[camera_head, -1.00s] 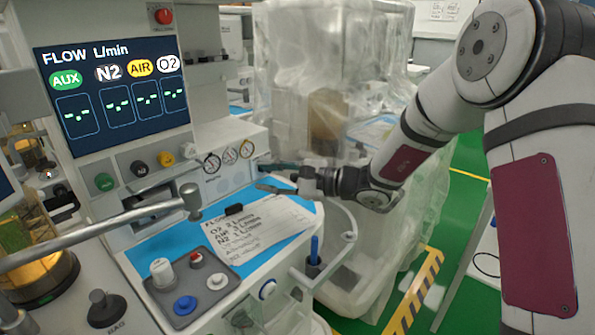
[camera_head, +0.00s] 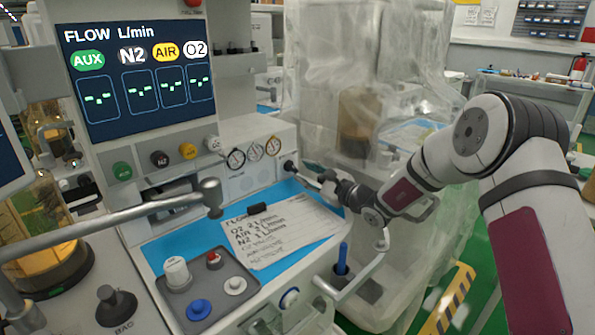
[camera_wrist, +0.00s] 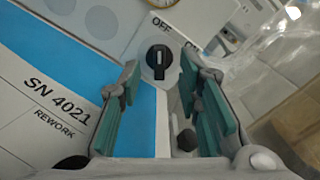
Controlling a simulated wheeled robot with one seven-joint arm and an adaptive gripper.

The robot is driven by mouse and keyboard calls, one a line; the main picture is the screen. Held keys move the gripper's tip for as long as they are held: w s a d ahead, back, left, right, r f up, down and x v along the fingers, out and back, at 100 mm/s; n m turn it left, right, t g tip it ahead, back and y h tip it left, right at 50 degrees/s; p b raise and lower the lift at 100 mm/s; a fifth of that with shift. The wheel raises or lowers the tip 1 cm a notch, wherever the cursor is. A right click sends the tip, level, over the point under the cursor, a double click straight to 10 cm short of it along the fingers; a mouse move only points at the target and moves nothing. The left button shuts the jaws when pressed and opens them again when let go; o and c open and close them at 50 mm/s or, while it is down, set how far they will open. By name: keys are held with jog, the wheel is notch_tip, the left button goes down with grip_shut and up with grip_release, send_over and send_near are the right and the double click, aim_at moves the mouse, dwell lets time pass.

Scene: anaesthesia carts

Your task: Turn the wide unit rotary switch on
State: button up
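The black rotary switch (camera_wrist: 158,60) sits on a pale panel, ahead of the gap between my fingertips in the wrist view. A white mark on it runs up and down the picture, and an "OFF" label (camera_wrist: 161,26) is just above; a second label beside it is partly cut off. The switch shows small in the head view (camera_head: 289,166) at the right end of the unit's front (camera_head: 244,132). My gripper (camera_wrist: 157,80) is open with teal pads, empty, and apart from the switch. It shows also in the head view (camera_head: 307,172), just right of the switch.
A blue worktop with a paper sheet (camera_head: 280,232) lies below the panel. Gauges (camera_head: 254,153) are left of the switch. A plastic-covered unit (camera_head: 370,60) stands close behind my arm. A curved rail (camera_head: 375,255) and blue pen (camera_head: 342,257) are below my gripper.

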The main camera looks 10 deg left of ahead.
aim_at(293, 167)
jog(key=shift+x, duration=2.15)
grip_shut()
